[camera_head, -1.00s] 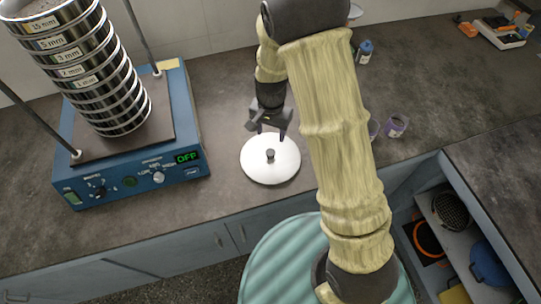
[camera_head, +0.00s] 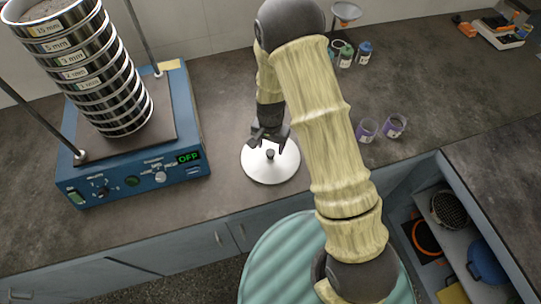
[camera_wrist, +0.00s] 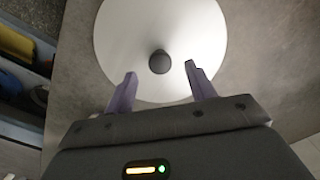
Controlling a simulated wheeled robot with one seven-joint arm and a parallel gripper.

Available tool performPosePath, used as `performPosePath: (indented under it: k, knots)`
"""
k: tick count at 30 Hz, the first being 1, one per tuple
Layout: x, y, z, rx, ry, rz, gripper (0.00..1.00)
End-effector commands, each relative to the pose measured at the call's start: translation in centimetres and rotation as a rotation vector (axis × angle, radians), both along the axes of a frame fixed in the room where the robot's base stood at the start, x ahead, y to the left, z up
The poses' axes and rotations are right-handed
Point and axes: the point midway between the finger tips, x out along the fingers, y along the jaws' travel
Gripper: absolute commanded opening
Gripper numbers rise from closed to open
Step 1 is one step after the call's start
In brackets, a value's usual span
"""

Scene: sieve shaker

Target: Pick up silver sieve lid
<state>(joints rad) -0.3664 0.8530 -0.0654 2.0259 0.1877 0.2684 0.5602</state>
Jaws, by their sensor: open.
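The silver sieve lid (camera_head: 270,172) is a round pale disc with a dark knob, lying flat on the dark counter right of the shaker. It also shows in the wrist view (camera_wrist: 135,40), where its dark knob (camera_wrist: 159,62) lies between and slightly beyond the finger tips. My gripper (camera_head: 270,145) is over the lid, close to the knob. In the wrist view my gripper (camera_wrist: 160,72) has its two purple fingers apart, one on each side of the knob, with nothing held. I cannot tell the exact height of the fingers above the lid.
A blue shaker (camera_head: 135,170) carrying a tall sieve stack (camera_head: 95,75) stands left of the lid. Purple-labelled cups (camera_head: 393,127) and small bottles (camera_head: 346,56) stand to the right. The counter's front edge is close to the lid. An open shelf (camera_head: 455,235) is at lower right.

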Motion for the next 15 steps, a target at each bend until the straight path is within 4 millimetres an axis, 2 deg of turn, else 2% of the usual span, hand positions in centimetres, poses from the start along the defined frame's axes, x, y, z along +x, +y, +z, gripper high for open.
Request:
performPosePath:
  k: [7, 15]
  knots:
    - [0.0, 0.0, -2.8, -0.001, 0.003, -0.001, 0.55]
    - [0.1, 0.0, -3.3, 0.0, -0.001, -0.001, 0.55]
